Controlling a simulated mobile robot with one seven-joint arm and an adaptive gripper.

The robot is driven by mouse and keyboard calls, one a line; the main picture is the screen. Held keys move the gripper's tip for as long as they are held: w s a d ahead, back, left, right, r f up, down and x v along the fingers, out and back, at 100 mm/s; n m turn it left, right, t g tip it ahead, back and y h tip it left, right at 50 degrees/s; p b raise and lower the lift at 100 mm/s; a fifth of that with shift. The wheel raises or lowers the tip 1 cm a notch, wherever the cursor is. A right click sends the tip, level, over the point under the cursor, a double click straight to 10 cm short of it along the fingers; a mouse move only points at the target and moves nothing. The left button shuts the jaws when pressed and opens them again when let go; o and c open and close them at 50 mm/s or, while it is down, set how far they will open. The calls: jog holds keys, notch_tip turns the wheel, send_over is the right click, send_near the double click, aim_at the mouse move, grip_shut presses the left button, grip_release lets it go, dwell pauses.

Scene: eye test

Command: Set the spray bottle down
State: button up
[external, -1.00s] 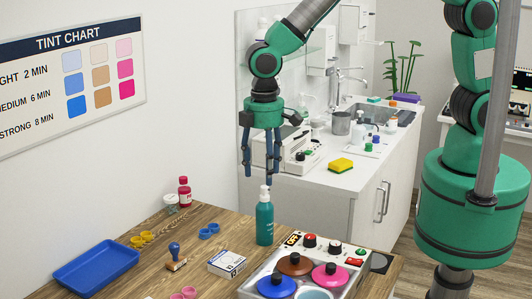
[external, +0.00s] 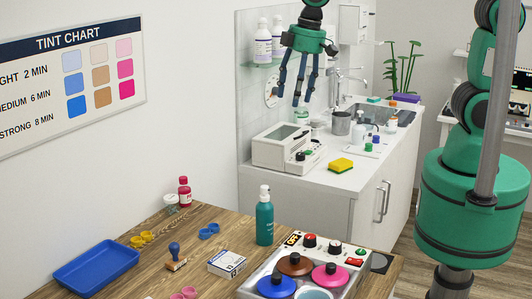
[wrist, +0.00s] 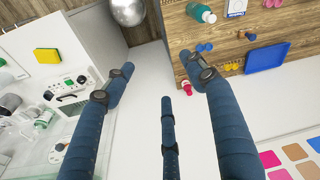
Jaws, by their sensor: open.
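The teal spray bottle (external: 264,222) with a white pump top stands upright on the wooden table (external: 216,222), near its back edge and behind the pot warmer. In the wrist view the bottle (wrist: 199,13) shows at the top, well apart from my fingers. My gripper (external: 296,99) has several long blue fingers, spread open and empty. It hangs high above and behind the bottle, in front of the wall by the white counter. In the wrist view nothing lies between my fingertips (wrist: 164,80).
The warmer (external: 347,285) with coloured lids stands just right of the bottle. A white device (external: 287,148) and yellow sponge (external: 341,165) are on the counter.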

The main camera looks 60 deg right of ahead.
jog(key=s+d+r+m+t, duration=0.2)
jog(key=s+d+r, duration=0.4)
jog(key=s+d, duration=0.3)
jog(key=s+d+r+m+t, duration=0.1)
jog(key=s+d+r+m, duration=0.2)
jog(key=s+d+r, duration=0.3)
jog(key=s+d, duration=0.3)
jog(key=d, duration=0.3)
jog(key=shift+s+d+m+t+h, duration=0.2)
jog(key=shift+d+m+t+h, duration=0.15)
jog(key=shift+m+t+h, duration=0.05)
notch_tip(320, 180, down, 8)
jog(key=b, duration=0.8)
jog(key=shift+f, duration=0.2)
